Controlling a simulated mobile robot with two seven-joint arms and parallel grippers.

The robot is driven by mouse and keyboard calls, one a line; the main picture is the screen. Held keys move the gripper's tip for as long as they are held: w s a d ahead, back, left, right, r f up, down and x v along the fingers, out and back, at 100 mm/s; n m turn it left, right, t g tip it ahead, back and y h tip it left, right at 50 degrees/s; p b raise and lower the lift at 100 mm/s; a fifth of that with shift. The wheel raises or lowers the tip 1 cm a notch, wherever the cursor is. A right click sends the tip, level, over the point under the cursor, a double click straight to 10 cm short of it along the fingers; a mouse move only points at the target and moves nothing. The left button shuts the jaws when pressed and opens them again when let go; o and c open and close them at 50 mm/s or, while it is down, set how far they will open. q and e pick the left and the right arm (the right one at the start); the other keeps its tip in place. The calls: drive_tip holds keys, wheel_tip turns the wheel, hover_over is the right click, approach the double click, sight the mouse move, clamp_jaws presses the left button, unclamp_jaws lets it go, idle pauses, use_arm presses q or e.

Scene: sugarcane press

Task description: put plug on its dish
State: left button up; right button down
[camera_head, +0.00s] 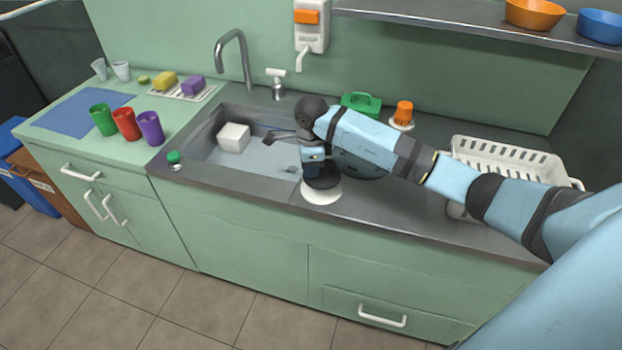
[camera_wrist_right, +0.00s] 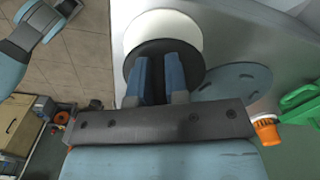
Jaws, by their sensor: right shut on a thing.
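The plug is a black round piece (camera_head: 322,176), held at the tip of my right gripper (camera_head: 316,158) over the sink's right side of the counter. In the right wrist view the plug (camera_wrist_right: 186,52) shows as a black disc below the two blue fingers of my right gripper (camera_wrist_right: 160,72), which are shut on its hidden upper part. The white round dish (camera_head: 321,195) lies under the plug near the counter's front edge. It also shows in the wrist view (camera_wrist_right: 163,27), partly covered by the plug. I cannot tell whether plug and dish touch.
The sink (camera_head: 222,168) on the left holds water and a white block (camera_head: 233,137). A green caddy (camera_head: 361,103), an orange cup (camera_head: 403,113) and a white dish rack (camera_head: 505,160) stand behind and right.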

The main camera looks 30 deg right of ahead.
sight(311, 189)
wheel_tip(311, 189, down, 4)
drive_tip(key=shift+f, duration=0.25)
drive_tip(key=shift+f, duration=0.2)
drive_tip(key=c, duration=1.1)
unclamp_jaws()
drive_tip(key=shift+r, duration=0.1)
drive_tip(key=shift+r, duration=0.1)
